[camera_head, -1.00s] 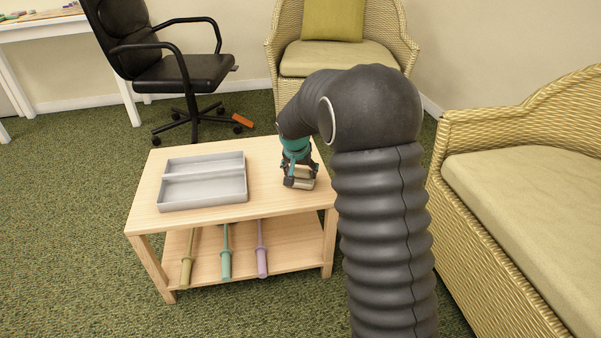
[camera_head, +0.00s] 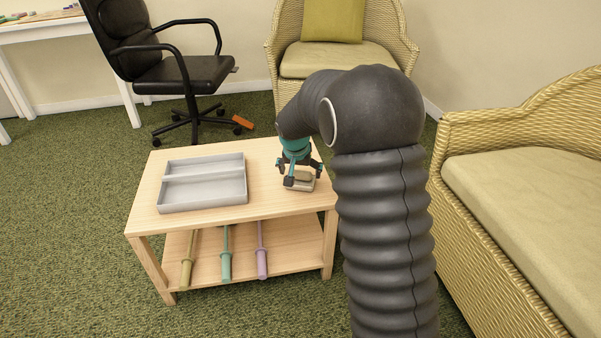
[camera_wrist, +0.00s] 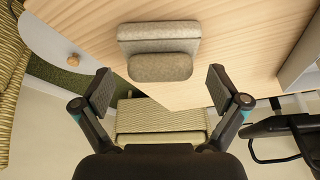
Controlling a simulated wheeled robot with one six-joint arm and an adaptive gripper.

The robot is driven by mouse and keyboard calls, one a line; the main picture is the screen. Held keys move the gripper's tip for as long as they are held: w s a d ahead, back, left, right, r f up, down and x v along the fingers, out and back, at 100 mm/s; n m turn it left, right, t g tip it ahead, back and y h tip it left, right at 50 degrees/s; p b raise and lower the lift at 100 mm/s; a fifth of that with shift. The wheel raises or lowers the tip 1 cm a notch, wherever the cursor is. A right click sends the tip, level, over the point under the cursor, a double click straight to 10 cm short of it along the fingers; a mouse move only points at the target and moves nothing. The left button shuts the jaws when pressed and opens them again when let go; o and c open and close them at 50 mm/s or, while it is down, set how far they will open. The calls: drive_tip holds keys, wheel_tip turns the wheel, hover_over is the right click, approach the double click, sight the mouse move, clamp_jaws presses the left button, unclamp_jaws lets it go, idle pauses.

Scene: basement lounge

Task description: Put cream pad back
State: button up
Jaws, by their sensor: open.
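The cream pad (camera_head: 300,185) rests on the right part of the wooden table top (camera_head: 205,222), below my gripper (camera_head: 301,171). In the wrist view the pad (camera_wrist: 158,33) is a greyish-cream block with a raised, rounded part on its near side. My gripper (camera_wrist: 162,90) is open there, its two fingers spread wide and apart from the pad. Nothing is held between them. In the head view the fingers partly cover the pad.
A grey tray (camera_head: 203,206) with a divider sits on the table's left part, apparently empty. Three rods, olive (camera_head: 187,268), teal (camera_head: 226,265) and purple (camera_head: 262,262), lie on the lower shelf. A wicker sofa (camera_head: 480,235) stands close at right, an office chair (camera_head: 185,72) behind.

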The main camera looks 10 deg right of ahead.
drive_tip(key=s+r+n+p, duration=0.1)
drive_tip(key=s+r, duration=1.2)
drive_tip(key=r, duration=0.3)
drive_tip(key=s+n+t+y, duration=0.1)
drive_tip(key=s+n, duration=0.2)
drive_tip(key=s, duration=2.3)
drive_tip(key=shift+s+d+f+n+y, duration=0.2)
drive_tip(key=shift+s+f+n+y, duration=0.1)
drive_tip(key=shift+s+y, duration=0.1)
